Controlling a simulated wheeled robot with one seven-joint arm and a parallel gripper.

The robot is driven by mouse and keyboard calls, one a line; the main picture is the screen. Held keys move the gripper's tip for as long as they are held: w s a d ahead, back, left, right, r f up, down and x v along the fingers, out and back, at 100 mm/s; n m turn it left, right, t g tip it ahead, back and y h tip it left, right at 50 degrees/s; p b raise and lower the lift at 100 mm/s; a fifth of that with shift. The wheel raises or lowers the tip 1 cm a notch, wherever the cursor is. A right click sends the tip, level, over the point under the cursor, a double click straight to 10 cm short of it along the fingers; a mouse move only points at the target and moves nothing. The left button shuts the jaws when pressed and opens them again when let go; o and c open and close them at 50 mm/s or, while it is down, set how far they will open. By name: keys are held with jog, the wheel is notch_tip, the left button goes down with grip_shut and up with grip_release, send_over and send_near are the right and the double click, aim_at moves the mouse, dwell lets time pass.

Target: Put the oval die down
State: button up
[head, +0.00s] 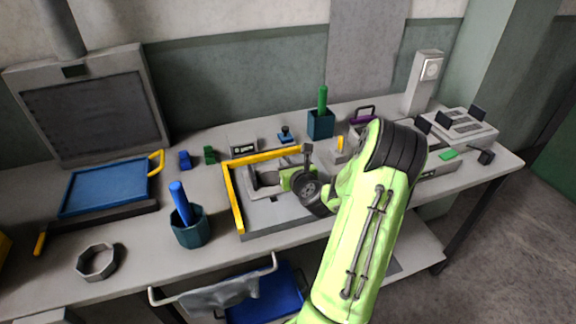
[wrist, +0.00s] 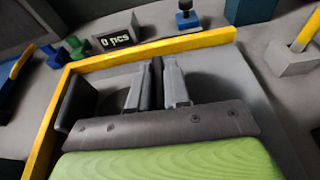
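My gripper (head: 268,183) is low over the grey tray with a yellow rim (head: 237,207), pointing to its far left part. In the wrist view its two grey fingers (wrist: 157,82) are close together with a narrow dark piece (wrist: 155,78) between them. The piece looks gripped; its oval outline is hidden by the fingers and the gripper body. I cannot tell whether it touches the tray floor. A dark upright block (wrist: 76,104) stands just left of the fingers, inside the yellow rim (wrist: 150,50).
A small counter sign (wrist: 115,38) stands behind the tray, beside green (head: 210,154) and blue (head: 185,160) pieces. A blue cup (head: 190,231) is to the left, a dark blue box (head: 320,124) behind. The tray floor right of the fingers looks clear.

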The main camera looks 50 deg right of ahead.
jog(key=o, duration=0.4)
jog(key=shift+o, duration=0.2)
jog(key=b+v, duration=0.1)
jog(key=v, duration=0.8)
jog(key=shift+s+d, duration=0.1)
jog(key=s+r+b, duration=0.1)
jog(key=b, duration=0.3)
jog(key=s+a+b, duration=0.1)
jog(key=b, duration=0.2)
jog(key=shift+s+a, duration=0.1)
jog(key=shift+a, duration=0.2)
jog(key=shift+r, duration=0.15)
